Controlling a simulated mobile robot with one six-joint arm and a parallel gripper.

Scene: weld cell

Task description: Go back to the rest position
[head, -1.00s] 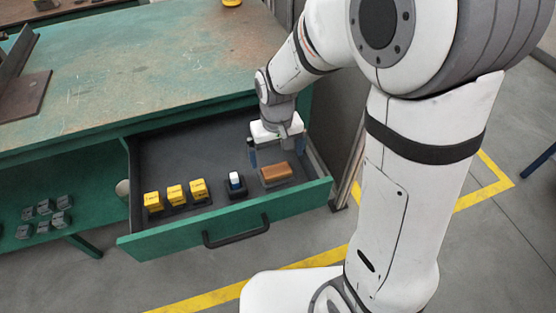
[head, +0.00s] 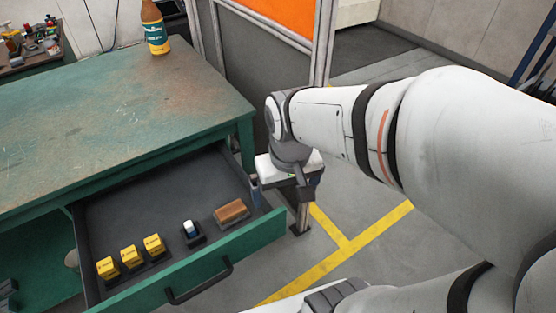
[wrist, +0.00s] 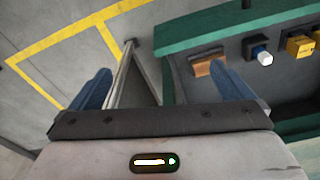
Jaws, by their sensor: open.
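My gripper (head: 284,192) is at the right end of the open drawer, close to its right side in the head view.
A blue and white item (head: 191,229) in a dark holder and several yellow boxes (head: 131,256) stand in the drawer. The green workbench (head: 130,100) is behind, with a bottle (head: 155,32) on top. A metal post (head: 322,45) stands beyond. Floor to the right is clear.

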